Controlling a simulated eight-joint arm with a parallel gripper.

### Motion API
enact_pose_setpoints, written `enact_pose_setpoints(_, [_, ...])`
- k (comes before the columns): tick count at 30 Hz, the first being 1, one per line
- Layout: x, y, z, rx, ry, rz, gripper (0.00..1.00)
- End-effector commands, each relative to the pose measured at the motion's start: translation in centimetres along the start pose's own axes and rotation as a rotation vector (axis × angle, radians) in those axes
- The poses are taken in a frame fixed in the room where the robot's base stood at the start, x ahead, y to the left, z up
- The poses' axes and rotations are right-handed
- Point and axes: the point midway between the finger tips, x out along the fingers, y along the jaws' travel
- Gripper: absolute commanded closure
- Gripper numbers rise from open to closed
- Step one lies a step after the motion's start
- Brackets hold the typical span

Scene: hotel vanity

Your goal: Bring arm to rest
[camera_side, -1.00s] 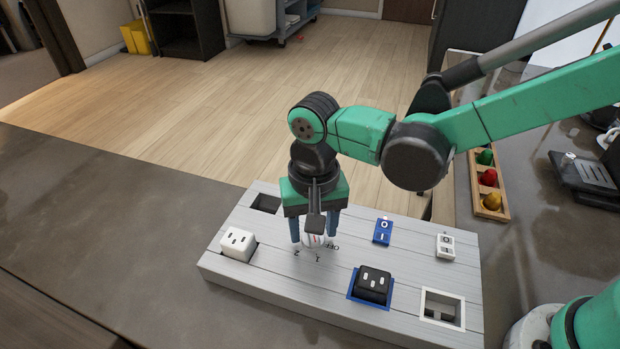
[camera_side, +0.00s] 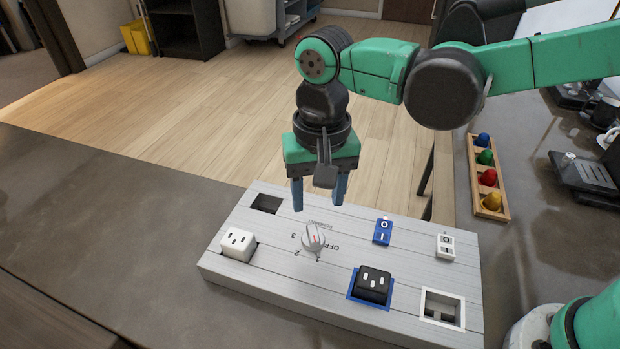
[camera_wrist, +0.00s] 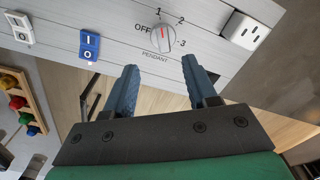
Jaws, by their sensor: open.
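My gripper (camera_side: 319,193) is open and empty, with its blue fingers pointing down above the back part of the grey-white panel (camera_side: 225,262). The round dial knob (camera_side: 313,239) on the panel is below and in front of the fingers, apart from them. In the wrist view the knob (camera_wrist: 161,38) shows beyond the two open fingertips (camera_wrist: 160,75), with a red pointer line and the marks OFF, 1, 2, 3 and PENDANT around it. The red line lies roughly along the knob's length in the picture; I cannot tell surely which mark it points to.
The panel also bears a white block (camera_side: 237,243), a black block (camera_side: 373,285) in a blue frame, a blue switch (camera_side: 382,231), a white switch (camera_side: 445,246) and an empty white-framed recess (camera_side: 441,309). A wooden rack of coloured knobs (camera_side: 489,206) stands at the right. The counter's left is clear.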

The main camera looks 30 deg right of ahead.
Motion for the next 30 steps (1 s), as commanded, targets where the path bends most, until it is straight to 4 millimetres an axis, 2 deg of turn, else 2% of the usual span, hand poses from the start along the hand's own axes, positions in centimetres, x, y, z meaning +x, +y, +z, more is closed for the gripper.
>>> enact_pose_setpoints(5, [-2.0,4.6,-1.4,-0.041,0.101,-0.076,0.49])
enact_pose_setpoints(9, [-3.3,9.7,-2.0,-0.103,0.249,-0.127,0.49])
enact_pose_setpoints(15, [-3.6,15.6,-1.7,-0.185,0.463,-0.119,0.49])
enact_pose_setpoints(21, [-3.2,18.4,-1.3,-0.236,0.583,-0.076,0.49])
enact_pose_setpoints(30, [-3.1,18.8,-1.2,-0.246,0.601,-0.067,0.49])
